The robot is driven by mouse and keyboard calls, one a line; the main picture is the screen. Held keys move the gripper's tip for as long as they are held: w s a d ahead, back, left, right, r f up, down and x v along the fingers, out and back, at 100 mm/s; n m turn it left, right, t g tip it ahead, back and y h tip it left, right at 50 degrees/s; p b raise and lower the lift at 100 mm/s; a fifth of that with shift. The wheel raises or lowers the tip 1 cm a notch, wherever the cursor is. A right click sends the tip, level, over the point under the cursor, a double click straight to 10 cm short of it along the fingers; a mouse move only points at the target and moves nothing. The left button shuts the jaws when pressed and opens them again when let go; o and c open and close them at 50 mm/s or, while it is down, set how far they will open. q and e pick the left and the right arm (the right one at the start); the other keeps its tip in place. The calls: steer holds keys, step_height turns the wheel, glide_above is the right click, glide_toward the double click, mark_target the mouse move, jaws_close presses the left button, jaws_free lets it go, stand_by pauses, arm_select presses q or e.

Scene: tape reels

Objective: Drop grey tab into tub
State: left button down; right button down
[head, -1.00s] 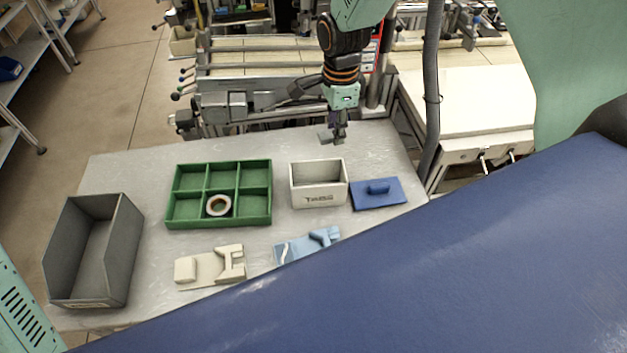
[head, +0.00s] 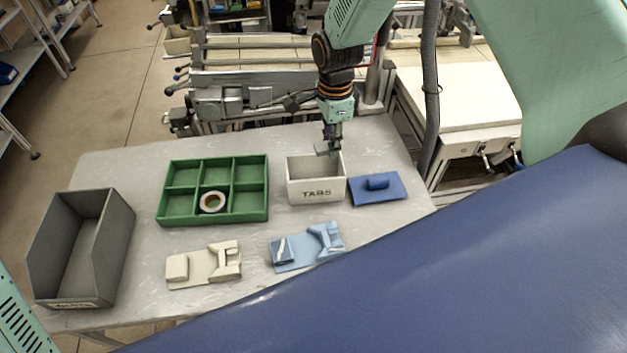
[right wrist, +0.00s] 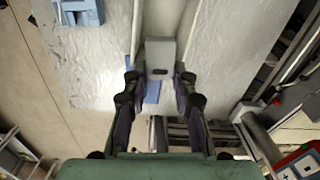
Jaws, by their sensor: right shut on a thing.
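The tub (head: 317,193) is a small pale grey open box labelled TABS, upright on the table. My right gripper (head: 331,149) is shut on the grey tab (head: 321,150) and holds it at the rear part of the tub's opening, about rim height; I cannot tell whether it touches the rim. In the right wrist view, the grey tab (right wrist: 161,57) sits between the fingertips, with a dark slot in its face, and hides part of what lies beyond. The tub's inside floor is mostly hidden in the head view. My left gripper is out of view.
A green divided tray (head: 214,218) holding a tape reel (head: 213,202) stands left of the tub. A blue plate with a handle (head: 393,194) lies right. A beige fixture (head: 205,268), a light blue fixture (head: 300,257) and a large grey bin (head: 120,245) stand nearer.

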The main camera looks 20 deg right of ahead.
steer(key=shift+w, duration=0.15)
steer(key=c, duration=1.3)
jaws_free()
steer(key=shift+w+d+f, duration=0.1)
steer(key=shift+w+f, duration=0.05)
steer(key=o, duration=0.3)
steer(key=shift+s+r, duration=0.2)
steer(key=shift+s, duration=0.05)
steer(key=shift+w+r, duration=0.25)
steer(key=shift+r, duration=0.25)
step_height(320, 180, up, 11)
steer(key=shift+s, duration=0.15)
steer(key=shift+s, duration=0.25)
